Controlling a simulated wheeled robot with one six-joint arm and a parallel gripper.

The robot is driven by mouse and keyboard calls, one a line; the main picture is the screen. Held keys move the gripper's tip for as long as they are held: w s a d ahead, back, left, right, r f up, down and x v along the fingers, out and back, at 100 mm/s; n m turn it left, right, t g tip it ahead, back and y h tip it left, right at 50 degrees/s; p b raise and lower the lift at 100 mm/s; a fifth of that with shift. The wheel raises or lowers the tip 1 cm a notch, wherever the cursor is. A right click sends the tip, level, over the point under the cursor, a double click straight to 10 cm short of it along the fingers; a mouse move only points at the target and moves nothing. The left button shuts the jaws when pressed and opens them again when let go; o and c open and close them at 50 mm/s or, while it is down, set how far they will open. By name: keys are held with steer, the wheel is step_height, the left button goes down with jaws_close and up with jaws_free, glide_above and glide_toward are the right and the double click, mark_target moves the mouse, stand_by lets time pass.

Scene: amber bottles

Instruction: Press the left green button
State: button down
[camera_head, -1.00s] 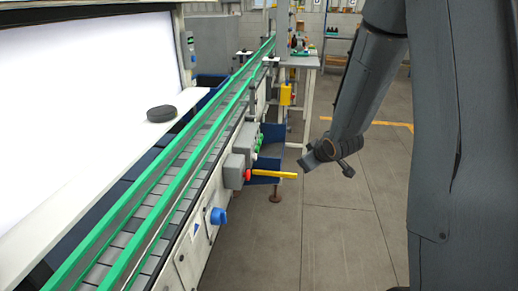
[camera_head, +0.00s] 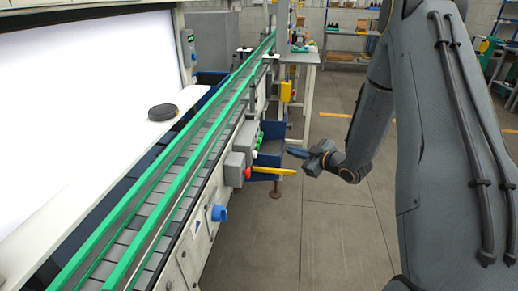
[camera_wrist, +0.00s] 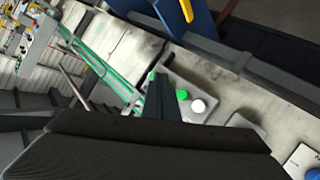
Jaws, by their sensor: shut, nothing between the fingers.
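A grey button box on the side of the conveyor carries green buttons (camera_head: 259,142) and a white button below them. In the wrist view one green button (camera_wrist: 182,95) sits beside the white button (camera_wrist: 198,106). Another bit of green (camera_wrist: 153,75) shows at the tip of my dark fingers, partly hidden by them. My gripper (camera_head: 291,152) is shut and empty, pointing left towards the box, with a gap between its tips and the buttons in the head view. It also shows in the wrist view (camera_wrist: 157,82).
A blue knob (camera_head: 218,213) is nearer. The green-railed conveyor (camera_head: 180,168) runs along the left. The floor (camera_head: 320,225) to the right is clear.

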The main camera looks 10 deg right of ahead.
mark_target(257, 148)
steer(key=w+a+b, duration=0.1)
steer(key=w+a, duration=0.1)
steer(key=a, duration=0.6)
steer(key=shift+w, duration=0.35)
steer(key=shift+a, duration=0.15)
stand_by(1.6)
steer(key=shift+w+a, duration=0.1)
steer(key=shift+a, duration=0.25)
